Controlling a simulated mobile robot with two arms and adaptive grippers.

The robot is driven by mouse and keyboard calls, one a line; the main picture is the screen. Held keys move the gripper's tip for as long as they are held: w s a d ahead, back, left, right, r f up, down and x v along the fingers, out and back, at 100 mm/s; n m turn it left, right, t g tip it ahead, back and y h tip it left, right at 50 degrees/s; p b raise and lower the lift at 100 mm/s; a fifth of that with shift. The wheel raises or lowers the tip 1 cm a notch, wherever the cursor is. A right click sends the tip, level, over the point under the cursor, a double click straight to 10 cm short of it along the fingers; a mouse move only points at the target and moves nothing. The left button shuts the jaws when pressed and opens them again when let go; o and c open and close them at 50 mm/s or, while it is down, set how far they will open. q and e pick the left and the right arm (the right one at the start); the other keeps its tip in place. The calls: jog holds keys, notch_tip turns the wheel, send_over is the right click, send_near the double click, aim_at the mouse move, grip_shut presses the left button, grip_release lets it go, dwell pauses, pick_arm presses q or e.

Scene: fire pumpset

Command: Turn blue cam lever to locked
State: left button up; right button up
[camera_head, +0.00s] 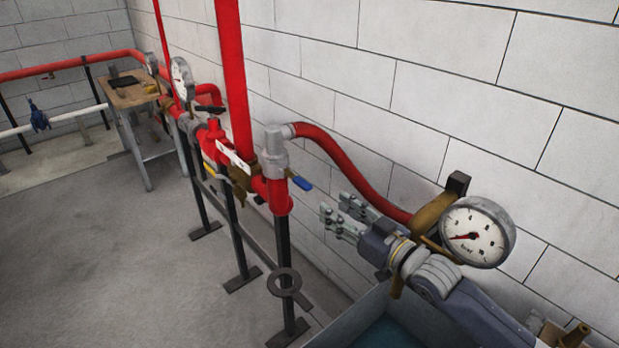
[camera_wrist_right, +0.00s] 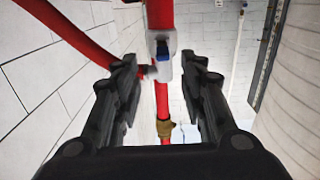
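The blue cam lever (camera_head: 300,183) sticks out to the right and slightly down from the grey coupling (camera_head: 274,155) on the red pipe. My left gripper is not in view.
A red hose (camera_head: 365,178) curves from the coupling to a brass fitting beside a pressure gauge (camera_head: 477,232), close to my right arm. A blue-grey tank (camera_head: 350,318) lies below. The block wall is close behind. Floor at the left is clear.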

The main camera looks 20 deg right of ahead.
aim_at(310, 188)
jog(key=p+x, duration=0.1)
jog(key=x, duration=0.2)
jog(key=p+x, duration=0.1)
jog(key=x, duration=0.2)
jog(key=r+p+x, duration=0.1)
jog(key=x, duration=0.2)
jog(key=shift+w+a, duration=0.1)
jog(key=shift+a, duration=0.15)
jog(key=shift+w+a, duration=0.25)
jog(key=shift+w, duration=0.1)
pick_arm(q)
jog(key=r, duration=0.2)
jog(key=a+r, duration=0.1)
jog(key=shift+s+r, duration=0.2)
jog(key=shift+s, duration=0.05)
pick_arm(e)
jog(key=shift+w, duration=0.1)
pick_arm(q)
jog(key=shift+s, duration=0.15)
pick_arm(e)
jog(key=shift+c, duration=0.3)
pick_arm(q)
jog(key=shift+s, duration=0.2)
pick_arm(e)
grip_shut()
